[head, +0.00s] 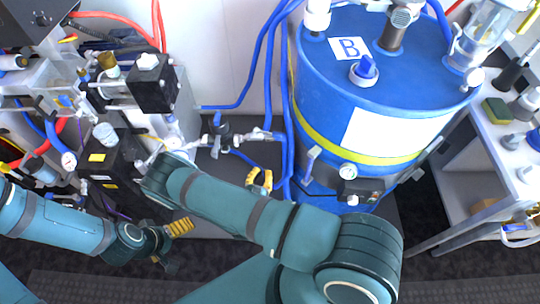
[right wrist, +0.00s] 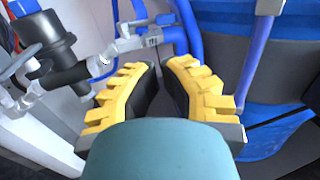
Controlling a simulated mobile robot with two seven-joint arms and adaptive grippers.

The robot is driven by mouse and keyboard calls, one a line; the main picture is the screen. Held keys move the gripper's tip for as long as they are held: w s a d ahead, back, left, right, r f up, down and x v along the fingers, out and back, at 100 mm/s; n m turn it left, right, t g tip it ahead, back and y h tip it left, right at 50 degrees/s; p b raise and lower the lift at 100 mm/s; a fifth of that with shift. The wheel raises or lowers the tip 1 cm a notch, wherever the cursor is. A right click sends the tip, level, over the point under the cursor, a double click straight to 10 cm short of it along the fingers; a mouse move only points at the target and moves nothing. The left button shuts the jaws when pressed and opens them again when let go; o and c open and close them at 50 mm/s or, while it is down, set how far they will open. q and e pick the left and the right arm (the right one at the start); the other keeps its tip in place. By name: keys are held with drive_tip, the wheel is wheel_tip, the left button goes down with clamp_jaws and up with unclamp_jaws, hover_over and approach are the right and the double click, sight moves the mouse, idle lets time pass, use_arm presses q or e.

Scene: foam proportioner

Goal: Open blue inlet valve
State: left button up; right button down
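A small blue-topped fitting (head: 217,119) sits on the metal pipe line between the machine and the blue tank; I cannot tell for sure that it is the inlet valve. In the right wrist view the pipe run (right wrist: 128,45) crosses beyond the fingers, with a small labelled fitting and a blue piece (right wrist: 165,19) above it. My right gripper (head: 260,178) is just below the pipe, partly hidden by my own forearm. Its yellow fingers (right wrist: 162,70) are apart with nothing between them. My left gripper (head: 176,246) is low at left, fingers apart, clear of the pipe.
The large blue tank (head: 345,95) marked B stands close to the right of the pipe. Blue hoses (head: 270,75) run beside it. A crowded machine (head: 110,120) with gauges and hoses fills the left. A workbench (head: 490,150) is at far right.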

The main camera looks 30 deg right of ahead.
sight(267, 133)
use_arm(q)
drive_tip(key=shift+w+f+b, duration=0.25)
drive_tip(key=shift+f+b, duration=0.95)
drive_tip(key=shift+f, duration=0.05)
use_arm(e)
drive_tip(key=x, duration=1.3)
drive_tip(key=shift+d, duration=0.25)
use_arm(q)
drive_tip(key=shift+a+r, duration=0.1)
use_arm(e)
drive_tip(key=shift+d, duration=0.1)
